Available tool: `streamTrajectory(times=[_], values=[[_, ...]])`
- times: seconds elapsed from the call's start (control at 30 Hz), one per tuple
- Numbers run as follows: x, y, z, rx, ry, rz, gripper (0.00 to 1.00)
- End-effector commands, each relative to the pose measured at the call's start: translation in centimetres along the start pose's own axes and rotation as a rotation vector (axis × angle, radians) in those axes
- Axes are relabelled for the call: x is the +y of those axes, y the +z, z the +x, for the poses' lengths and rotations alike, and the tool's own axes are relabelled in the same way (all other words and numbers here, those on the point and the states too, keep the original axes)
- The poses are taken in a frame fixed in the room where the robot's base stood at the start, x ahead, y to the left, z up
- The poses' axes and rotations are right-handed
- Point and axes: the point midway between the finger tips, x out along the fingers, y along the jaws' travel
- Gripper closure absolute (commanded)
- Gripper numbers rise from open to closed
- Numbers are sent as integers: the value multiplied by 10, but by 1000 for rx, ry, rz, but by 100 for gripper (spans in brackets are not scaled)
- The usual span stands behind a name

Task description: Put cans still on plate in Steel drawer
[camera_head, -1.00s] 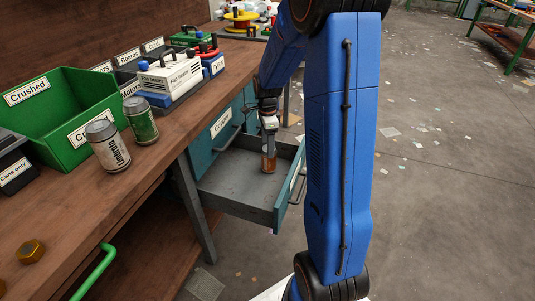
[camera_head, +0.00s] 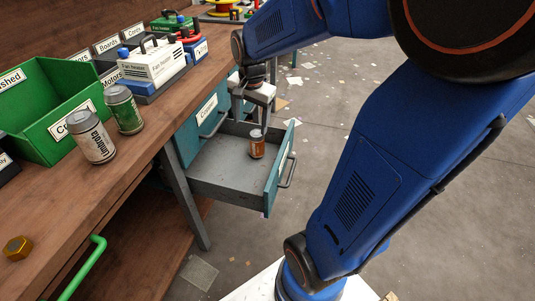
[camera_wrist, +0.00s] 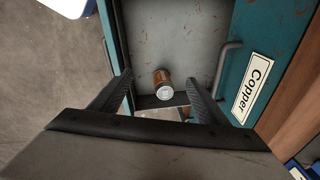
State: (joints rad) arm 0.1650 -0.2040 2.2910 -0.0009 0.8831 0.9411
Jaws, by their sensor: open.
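An orange-brown can (camera_head: 257,147) stands upright in the open grey drawer (camera_head: 215,170); it also shows in the wrist view (camera_wrist: 162,80). The drawer's front label is unreadable from here. My gripper (camera_head: 253,108) is open and empty above the can, apart from it; in the wrist view its fingers (camera_wrist: 160,92) stand wide on either side. A silver can marked Umbrola (camera_head: 92,140) and a green can (camera_head: 124,112) stand side by side on the bench, in front of the green bin. I see no plate under them.
The wooden bench (camera_head: 120,185) holds a green bin (camera_head: 40,140), a fan heater box (camera_head: 152,65) and a brass nut (camera_head: 18,248). A closed drawer labelled Copper (camera_head: 207,108) is above the open one. A green handle (camera_head: 85,268) juts from the bench front.

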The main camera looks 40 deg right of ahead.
Motion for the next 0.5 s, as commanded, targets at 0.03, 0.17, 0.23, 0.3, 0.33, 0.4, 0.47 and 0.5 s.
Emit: streamTrajectory(times=[0.03,0.17,0.23,0.3,0.33,0.4,0.47,0.5], values=[[7,11,-11,10,-17,-63,31],[25,35,-30,33,-48,-235,31],[35,48,-40,47,-64,-329,31],[46,61,-47,61,-78,-420,31],[51,66,-51,68,-85,-460,31],[62,79,-57,84,-98,-553,31],[72,89,-62,101,-111,-631,31],[79,95,-65,111,-118,-684,31]])
